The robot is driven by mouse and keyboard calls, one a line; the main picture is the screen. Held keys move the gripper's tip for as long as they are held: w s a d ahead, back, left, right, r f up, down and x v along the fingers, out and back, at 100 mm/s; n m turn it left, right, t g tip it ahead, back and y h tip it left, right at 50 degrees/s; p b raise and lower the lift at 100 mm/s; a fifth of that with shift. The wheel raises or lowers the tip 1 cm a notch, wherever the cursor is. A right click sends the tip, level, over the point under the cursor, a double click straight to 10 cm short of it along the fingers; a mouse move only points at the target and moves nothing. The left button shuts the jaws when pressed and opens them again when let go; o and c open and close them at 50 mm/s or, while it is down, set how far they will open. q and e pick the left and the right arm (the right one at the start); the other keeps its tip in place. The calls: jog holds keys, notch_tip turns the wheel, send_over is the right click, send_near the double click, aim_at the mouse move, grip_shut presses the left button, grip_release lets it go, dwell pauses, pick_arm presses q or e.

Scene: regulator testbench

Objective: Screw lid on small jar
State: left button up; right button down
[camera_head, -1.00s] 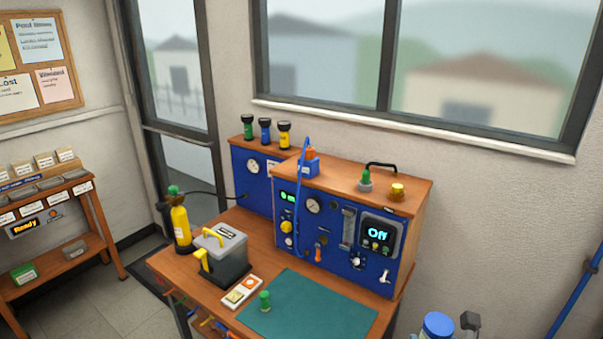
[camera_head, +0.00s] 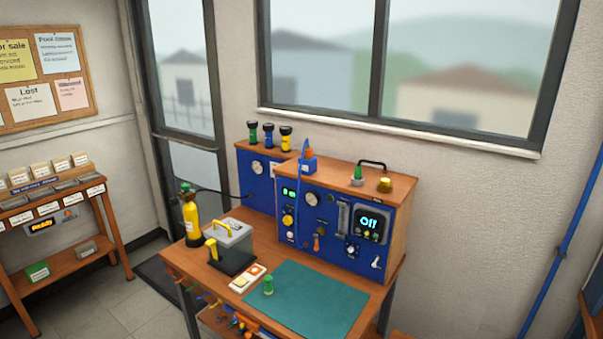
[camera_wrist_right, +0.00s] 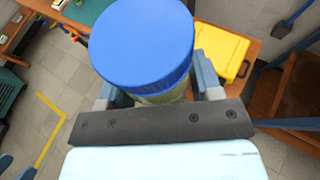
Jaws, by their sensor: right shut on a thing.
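A jar with a wide blue lid (camera_wrist_right: 143,42) fills the middle of the right wrist view. Its pale yellow-green body (camera_wrist_right: 160,97) shows below the lid's rim. My right gripper (camera_wrist_right: 155,82) has a finger on each side of the jar and is shut on it. The lid covers the jar's top; I cannot tell how tightly it sits. The jar and my right gripper do not show in the head view.
A yellow case (camera_wrist_right: 222,50) lies beyond the jar in the wrist view. Open floor shows at left.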

jog(key=r, duration=0.2)
jog(key=w+r, duration=0.1)
jog(key=r, duration=0.3)
jog(key=shift+w, duration=0.3)
jog(key=shift+w+a+f+n+y, duration=0.2)
jog(key=shift+w+a+n+y, duration=0.1)
jog(key=shift+a+n+y, duration=0.35)
jog(key=w+a+f+n+g+y, duration=0.3)
jog(key=a+n+g+y, duration=0.3)
jog(key=a+n, duration=0.2)
jog(key=w+a+f+n+g+y, duration=0.3)
jog(key=w+a+n+g+y, duration=0.2)
jog(key=a+n, duration=0.3)
jog(key=shift+w+a+g+y, duration=0.2)
jog(key=shift+a+g+y, duration=0.1)
jog(key=shift+g+y, duration=0.35)
